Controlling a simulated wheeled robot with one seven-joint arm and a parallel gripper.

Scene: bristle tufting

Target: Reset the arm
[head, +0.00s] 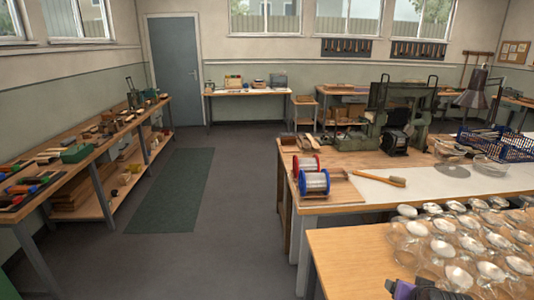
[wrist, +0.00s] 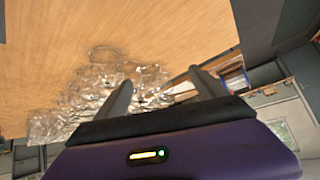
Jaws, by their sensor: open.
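My gripper (wrist: 163,88) shows in the wrist view with its two dark fingers spread apart and nothing between them. Behind the fingers are a wooden tabletop (wrist: 130,30) and a cluster of clear glass jars (wrist: 75,108); the wrist picture looks upside down. In the head view, a purple and black part of my arm (head: 412,290) shows at the bottom edge, in front of the near table (head: 345,260). The fingertips cannot be made out there. The glass jars with pale tops (head: 465,245) stand close together to its right.
A workbench (head: 350,208) beyond holds a red spool (head: 306,165), a blue spool (head: 314,183), a brush (head: 380,178), a green machine (head: 400,120) and a blue crate (head: 495,143). A long cluttered bench (head: 95,145) lines the left wall.

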